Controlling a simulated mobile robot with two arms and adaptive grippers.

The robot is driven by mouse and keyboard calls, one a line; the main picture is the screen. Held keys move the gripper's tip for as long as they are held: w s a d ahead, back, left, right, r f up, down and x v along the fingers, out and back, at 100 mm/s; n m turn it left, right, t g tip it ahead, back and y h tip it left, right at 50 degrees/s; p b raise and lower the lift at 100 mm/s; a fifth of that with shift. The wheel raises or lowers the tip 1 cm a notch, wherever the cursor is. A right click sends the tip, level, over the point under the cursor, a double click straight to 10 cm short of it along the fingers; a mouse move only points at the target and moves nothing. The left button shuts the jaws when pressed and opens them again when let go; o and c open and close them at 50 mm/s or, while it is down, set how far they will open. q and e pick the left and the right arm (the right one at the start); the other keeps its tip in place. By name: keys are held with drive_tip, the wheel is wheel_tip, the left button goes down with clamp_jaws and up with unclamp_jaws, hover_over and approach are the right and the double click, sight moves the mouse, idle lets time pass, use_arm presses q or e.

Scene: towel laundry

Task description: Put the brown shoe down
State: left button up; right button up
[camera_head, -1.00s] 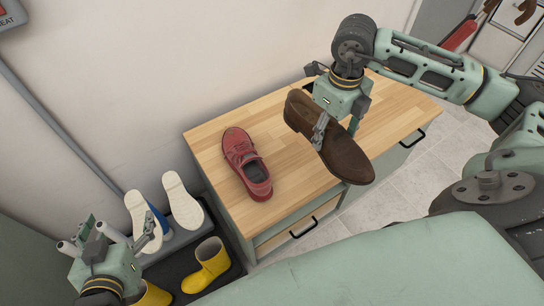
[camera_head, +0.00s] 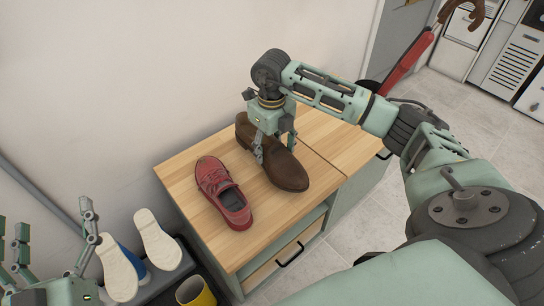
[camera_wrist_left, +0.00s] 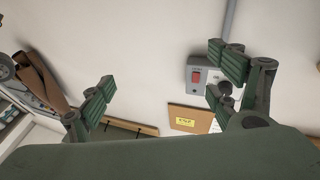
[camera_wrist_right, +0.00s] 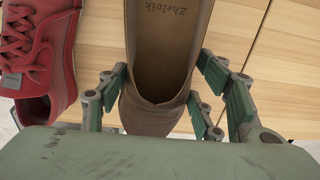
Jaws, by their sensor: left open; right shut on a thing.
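The brown shoe (camera_head: 286,170) is at the wooden cabinet top (camera_head: 257,224), right of the red shoe (camera_head: 228,195). It looks level and close to or on the wood; I cannot tell whether its sole touches. My right gripper (camera_head: 268,152) is shut on its sides from above. In the right wrist view the fingers flank the brown shoe's heel opening (camera_wrist_right: 160,80), and the red shoe (camera_wrist_right: 38,50) lies to the left. My left gripper (camera_head: 50,245) is open and empty at the lower left; its spread fingers show in the left wrist view (camera_wrist_left: 165,90).
White-soled shoes (camera_head: 157,240) lean on a dark rack (camera_head: 160,288) at the lower left, with a yellow boot (camera_head: 194,292) by them. A wall stands behind the cabinet. Bare wood shows in front of and right of the brown shoe.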

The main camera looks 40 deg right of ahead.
wheel_tip(320, 180, down, 4)
drive_tip(key=shift+r+b, duration=0.25)
drive_tip(key=shift+b, duration=0.3)
use_arm(q)
wheel_tip(320, 180, up, 6)
drive_tip(key=s+t+h, duration=0.1)
drive_tip(key=s+t, duration=0.1)
drive_tip(key=t, duration=0.1)
drive_tip(key=shift+s+f, duration=0.15)
drive_tip(key=shift+s, duration=0.2)
drive_tip(key=shift+t, duration=0.3)
use_arm(e)
drive_tip(key=shift+f, duration=0.1)
drive_tip(key=o, duration=1.5)
drive_tip(key=shift+c, duration=0.2)
